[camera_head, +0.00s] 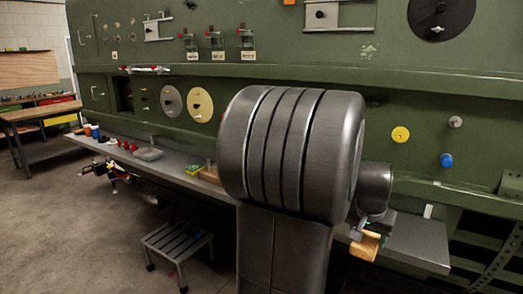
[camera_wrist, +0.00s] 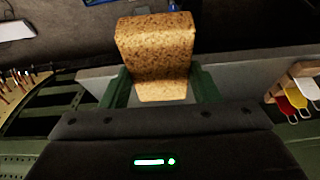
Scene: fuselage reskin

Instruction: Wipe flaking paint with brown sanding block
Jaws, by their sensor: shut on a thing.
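My gripper (camera_head: 362,236) is at the right of the head view, low in front of the grey ledge. It is shut on the brown sanding block (camera_head: 368,247). In the wrist view the speckled brown sanding block (camera_wrist: 155,45) sticks out beyond the green fingers of my gripper (camera_wrist: 160,78). A small pale, ragged patch that looks like flaking paint (camera_head: 368,51) is on the green fuselage panel (camera_head: 300,110), above the long rib and well above the block. My own arm hides part of the panel and ledge.
The grey ledge (camera_head: 422,241) runs along the panel's foot, with cups, a grey lump (camera_head: 149,154) and small items at left. A yellow knob (camera_head: 400,134) and a blue knob (camera_head: 446,160) stick out of the panel. A step stool (camera_head: 177,244) stands on the floor.

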